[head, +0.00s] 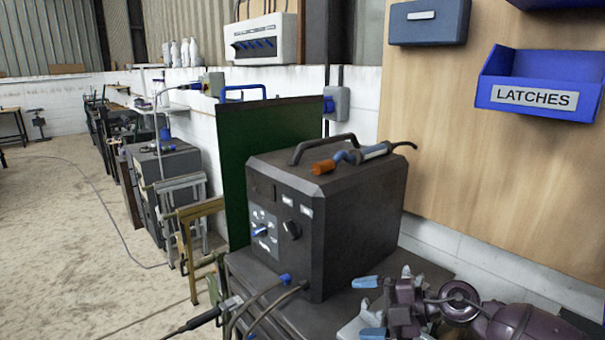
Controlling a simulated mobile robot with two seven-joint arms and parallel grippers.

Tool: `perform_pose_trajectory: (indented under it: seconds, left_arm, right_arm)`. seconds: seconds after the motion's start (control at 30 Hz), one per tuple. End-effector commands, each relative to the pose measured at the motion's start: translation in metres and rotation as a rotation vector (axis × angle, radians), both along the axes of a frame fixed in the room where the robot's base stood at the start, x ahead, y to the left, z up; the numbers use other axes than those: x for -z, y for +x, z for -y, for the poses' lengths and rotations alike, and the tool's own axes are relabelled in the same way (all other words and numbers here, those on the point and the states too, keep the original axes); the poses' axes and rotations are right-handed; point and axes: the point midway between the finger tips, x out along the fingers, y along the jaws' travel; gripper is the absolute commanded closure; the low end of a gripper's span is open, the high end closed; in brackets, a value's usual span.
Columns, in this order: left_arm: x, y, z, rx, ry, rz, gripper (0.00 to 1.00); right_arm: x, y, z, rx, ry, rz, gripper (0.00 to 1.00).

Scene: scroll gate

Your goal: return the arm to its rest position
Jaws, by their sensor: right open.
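My right gripper (368,308) is at the bottom right of the head view, in front of the dark welding machine's lower right side. Its two light-blue fingertips are apart, one above the other, and point left. A pale grey piece shows between and behind the fingers; I cannot tell what it is or whether it touches them. My purple right arm (515,322) comes in from the lower right corner. My left gripper and left arm are not in view.
The welding machine (340,220) stands on a dark cabinet (270,312), with an orange-tipped torch (350,157) on top and cables in front. A green panel (235,160) stands behind. A blue bin labelled LATCHES (535,98) hangs on the wooden board. Open floor (60,240) lies left.

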Motion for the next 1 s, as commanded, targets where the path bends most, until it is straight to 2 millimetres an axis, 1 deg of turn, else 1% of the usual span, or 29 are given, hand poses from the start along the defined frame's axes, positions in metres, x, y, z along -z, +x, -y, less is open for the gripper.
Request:
perform_pose_trajectory:
  seconds: [0.03,0.07,0.13,0.2,0.27,0.33,0.47,0.57,0.6,0.67,0.77,0.87,0.9,0.97,1.0]
  left_arm:
    - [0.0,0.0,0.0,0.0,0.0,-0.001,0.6]
    - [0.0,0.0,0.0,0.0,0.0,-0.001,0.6]
    - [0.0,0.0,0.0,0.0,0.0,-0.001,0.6]
    - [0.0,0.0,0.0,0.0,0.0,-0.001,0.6]
    - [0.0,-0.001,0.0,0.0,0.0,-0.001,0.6]
    - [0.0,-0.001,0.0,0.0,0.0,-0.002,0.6]
    - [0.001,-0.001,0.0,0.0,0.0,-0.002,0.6]
    - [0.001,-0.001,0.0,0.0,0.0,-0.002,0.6]
    - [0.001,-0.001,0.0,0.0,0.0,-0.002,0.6]
    - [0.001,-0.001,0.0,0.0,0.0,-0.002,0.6]
    - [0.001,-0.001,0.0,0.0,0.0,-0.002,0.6]
    - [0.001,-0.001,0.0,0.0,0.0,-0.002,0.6]
    - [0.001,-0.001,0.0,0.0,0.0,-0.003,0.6]
    - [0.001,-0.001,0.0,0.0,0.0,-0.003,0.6]
    - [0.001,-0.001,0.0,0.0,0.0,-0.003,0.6]
  right_arm:
    - [-0.005,-0.007,-0.009,0.046,0.101,0.011,0.06]
    - [-0.01,-0.008,-0.013,0.08,0.158,0.02,0.06]
    - [-0.02,-0.012,-0.016,0.167,0.281,0.034,0.06]
    - [-0.029,-0.014,-0.014,0.27,0.392,0.039,0.06]
    - [-0.034,-0.016,-0.009,0.367,0.478,0.035,0.06]
    - [-0.037,-0.018,0.001,0.491,0.563,0.023,0.06]
    - [-0.034,-0.024,0.029,0.741,0.682,-0.03,0.06]
    - [-0.022,-0.033,0.054,0.942,0.737,-0.096,0.06]
    - [-0.016,-0.038,0.065,1.023,0.748,-0.127,0.06]
    - [-0.004,-0.047,0.081,1.143,0.757,-0.183,0.06]
    - [0.019,-0.069,0.105,1.338,0.744,-0.294,0.06]
    - [0.045,-0.097,0.126,1.516,0.701,-0.426,0.06]
    - [0.055,-0.11,0.133,1.584,0.675,-0.485,0.06]
    - [0.071,-0.132,0.142,1.675,0.63,-0.579,0.06]
    - [0.081,-0.147,0.147,1.728,0.595,-0.643,0.06]
